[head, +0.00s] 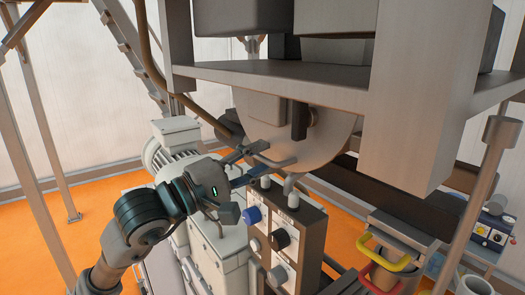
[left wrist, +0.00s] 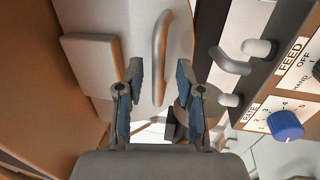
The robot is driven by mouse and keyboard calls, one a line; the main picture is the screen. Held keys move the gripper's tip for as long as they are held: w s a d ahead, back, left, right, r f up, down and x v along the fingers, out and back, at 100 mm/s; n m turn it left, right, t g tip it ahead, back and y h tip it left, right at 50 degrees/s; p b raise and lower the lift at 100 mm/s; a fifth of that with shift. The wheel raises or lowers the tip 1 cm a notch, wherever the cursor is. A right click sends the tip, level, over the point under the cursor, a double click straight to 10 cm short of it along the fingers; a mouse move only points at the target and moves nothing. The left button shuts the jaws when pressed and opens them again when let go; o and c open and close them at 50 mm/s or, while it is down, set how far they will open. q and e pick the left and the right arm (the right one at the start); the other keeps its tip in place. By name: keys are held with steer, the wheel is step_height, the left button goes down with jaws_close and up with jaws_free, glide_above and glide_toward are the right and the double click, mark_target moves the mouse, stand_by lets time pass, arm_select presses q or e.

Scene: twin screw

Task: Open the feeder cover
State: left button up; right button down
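The feeder cover is a grey plate with a rounded lower edge (head: 325,135), below the machine's frame. In the left wrist view its flat face (left wrist: 105,25) fills the upper middle, with an upright grey bar handle (left wrist: 160,60) on it. My left gripper (head: 268,160) is in front of the cover's lower left part. Whether the fingertips reach the handle's depth I cannot tell. My right gripper is not in view.
A control box (head: 285,238) with knobs stands close below my left gripper; its blue knob (left wrist: 285,124) shows at the right of the wrist view. A motor (head: 177,140) is behind the gripper. A metal shelf frame (head: 270,75) overhangs. Containers with yellow and red handles (head: 400,250) stand at lower right.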

arm_select(q)
steer(key=shift+w+d, duration=0.3)
steer(key=shift+w, duration=0.1)
steer(key=shift+a, duration=0.1)
jaws_close()
